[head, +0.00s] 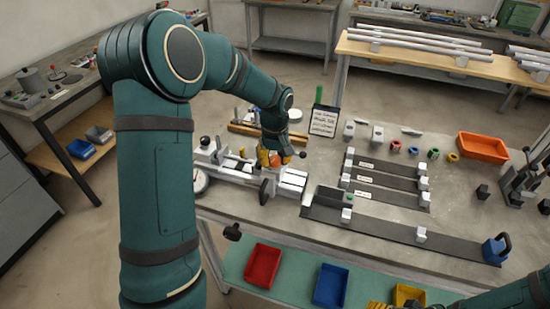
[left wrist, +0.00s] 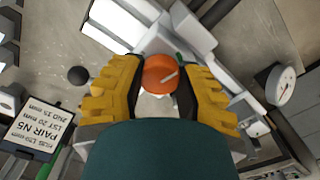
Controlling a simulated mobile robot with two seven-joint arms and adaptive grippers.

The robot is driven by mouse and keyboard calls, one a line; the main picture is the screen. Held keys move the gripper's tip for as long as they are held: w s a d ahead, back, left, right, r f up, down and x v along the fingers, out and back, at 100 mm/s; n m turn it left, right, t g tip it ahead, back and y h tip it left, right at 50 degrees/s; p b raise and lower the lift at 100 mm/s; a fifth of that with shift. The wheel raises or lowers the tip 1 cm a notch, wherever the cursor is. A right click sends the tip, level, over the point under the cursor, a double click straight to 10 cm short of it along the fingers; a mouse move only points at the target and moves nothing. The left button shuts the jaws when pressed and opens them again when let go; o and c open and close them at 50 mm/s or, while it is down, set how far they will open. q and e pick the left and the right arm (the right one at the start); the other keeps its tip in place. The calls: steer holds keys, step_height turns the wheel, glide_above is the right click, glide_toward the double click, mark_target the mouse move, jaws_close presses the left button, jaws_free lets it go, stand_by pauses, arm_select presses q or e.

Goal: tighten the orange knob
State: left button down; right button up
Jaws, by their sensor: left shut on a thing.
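The orange knob (left wrist: 160,72) sits between the yellow fingers of my left gripper (left wrist: 158,88) in the left wrist view. A pale line marks its face. The fingers are shut on it from both sides. In the head view my left gripper (head: 274,157) reaches down onto the light grey jig (head: 232,166) on the bench, and the knob is mostly hidden there. Yellow finger parts of my right gripper (head: 380,305) show at the bottom edge of the head view, cut off, so its opening cannot be seen.
A dial gauge (head: 200,181) stands at the jig's left end. A small sign (head: 324,121) stands behind it. Dark strips with grey blocks lie to the right, near an orange bin (head: 483,147). Red (head: 263,265) and blue (head: 330,286) bins sit on the lower shelf.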

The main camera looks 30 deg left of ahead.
mark_target(274, 159)
arm_select(q)
steer(key=shift+f, duration=0.1)
steer(key=c, duration=0.5)
jaws_free()
steer(key=shift+r, duration=6.05)
steer(key=shift+s, duration=0.1)
